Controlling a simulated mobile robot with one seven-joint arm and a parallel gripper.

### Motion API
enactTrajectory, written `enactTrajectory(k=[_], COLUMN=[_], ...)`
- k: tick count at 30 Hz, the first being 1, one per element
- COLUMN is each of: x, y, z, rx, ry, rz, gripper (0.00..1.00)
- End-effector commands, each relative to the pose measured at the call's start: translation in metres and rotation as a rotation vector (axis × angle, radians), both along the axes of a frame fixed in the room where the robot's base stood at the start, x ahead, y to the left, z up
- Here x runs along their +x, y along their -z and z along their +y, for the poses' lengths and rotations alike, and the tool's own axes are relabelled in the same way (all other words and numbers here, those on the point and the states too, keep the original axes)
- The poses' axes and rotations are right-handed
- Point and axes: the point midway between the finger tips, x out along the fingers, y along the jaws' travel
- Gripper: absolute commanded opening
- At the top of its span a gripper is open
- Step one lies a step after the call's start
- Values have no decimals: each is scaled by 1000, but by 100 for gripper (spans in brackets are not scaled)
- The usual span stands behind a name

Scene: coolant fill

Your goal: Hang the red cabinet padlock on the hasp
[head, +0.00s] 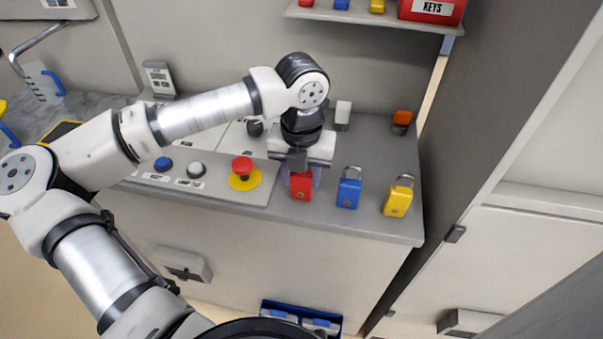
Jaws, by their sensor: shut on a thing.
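The red padlock (301,187) is at the front of the grey counter, left of the blue padlock. My gripper (300,170) points down over it and is shut on its upper part. The gripper hides the shackle, and I cannot tell whether the padlock touches the counter. A pale purple thing shows partly behind it. I cannot make out a hasp for certain in this view.
A blue padlock (349,188) and a yellow padlock (398,196) stand close to the right on the counter (375,145). A red emergency button (243,172) is to the left. A shelf (370,20) with a red KEYS box (432,9) overhangs the back.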

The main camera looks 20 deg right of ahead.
Motion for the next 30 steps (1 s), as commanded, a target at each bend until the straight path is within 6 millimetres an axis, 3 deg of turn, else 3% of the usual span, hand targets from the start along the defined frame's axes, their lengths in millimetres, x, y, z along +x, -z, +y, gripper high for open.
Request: enactTrajectory(k=[1, 6, 22, 30], x=[0, 0, 2, 2], y=[1, 0, -7, -69], z=[0, 0, 0, -10], rx=[-1, 0, 0, 1], ry=[0, 0, -2, -3], rz=[-1, 0, -5, -6], gripper=[41, 61, 61, 61])
